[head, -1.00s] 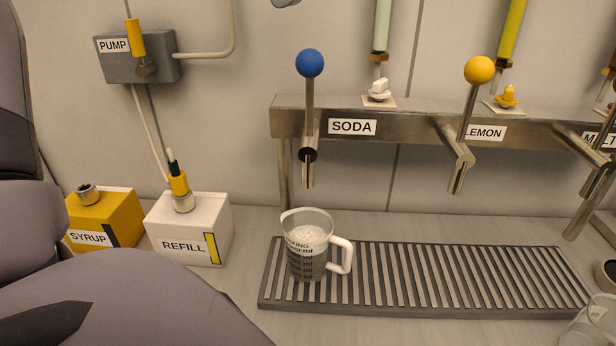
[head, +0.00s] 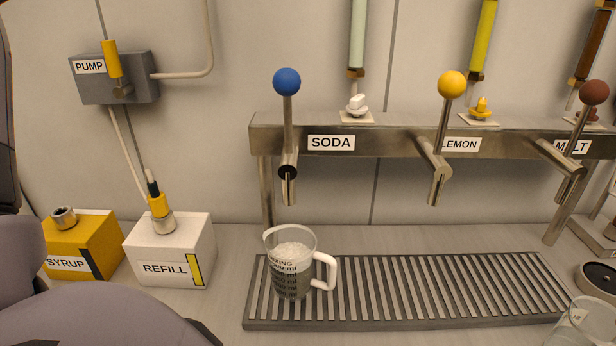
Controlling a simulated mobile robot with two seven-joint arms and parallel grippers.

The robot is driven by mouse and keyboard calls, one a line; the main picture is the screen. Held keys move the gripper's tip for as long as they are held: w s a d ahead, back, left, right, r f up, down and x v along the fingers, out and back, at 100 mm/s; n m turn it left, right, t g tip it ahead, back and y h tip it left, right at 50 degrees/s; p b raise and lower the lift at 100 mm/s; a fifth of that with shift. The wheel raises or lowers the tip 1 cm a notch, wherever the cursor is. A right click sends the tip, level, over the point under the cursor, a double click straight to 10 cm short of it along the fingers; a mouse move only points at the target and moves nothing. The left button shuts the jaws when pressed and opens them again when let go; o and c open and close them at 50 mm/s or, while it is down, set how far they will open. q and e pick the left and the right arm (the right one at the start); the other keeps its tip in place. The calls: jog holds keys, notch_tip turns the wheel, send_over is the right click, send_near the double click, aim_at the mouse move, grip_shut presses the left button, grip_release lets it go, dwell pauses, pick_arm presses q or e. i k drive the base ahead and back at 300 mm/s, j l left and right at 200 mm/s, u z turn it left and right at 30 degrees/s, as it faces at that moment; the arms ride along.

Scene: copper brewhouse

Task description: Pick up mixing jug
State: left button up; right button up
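The mixing jug (head: 291,268) is a clear measuring jug with dark markings and a white handle on its right side. It stands upright on the left end of the slatted drip tray (head: 440,320), below and slightly in front of the SODA tap (head: 288,172). Something whitish shows inside it near the top. A part of my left arm covers the left edge and lower left of the head view. Neither gripper is in view, and nothing is seen touching the jug.
A yellow SYRUP box (head: 80,232) and a white REFILL box (head: 190,232) stand left of the tray. The LEMON tap (head: 438,172) and MALT tap (head: 570,170) hang farther right. A clear vessel (head: 585,322) is at the lower right. The tray's middle is clear.

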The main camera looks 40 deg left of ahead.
aim_at(291, 254)
jog(key=k+l, duration=0.25)
jog(key=l, duration=0.15)
jog(key=k+l, duration=0.55)
jog(key=l, duration=0.25)
jog(key=k+l, duration=0.25)
jog(key=l, duration=0.15)
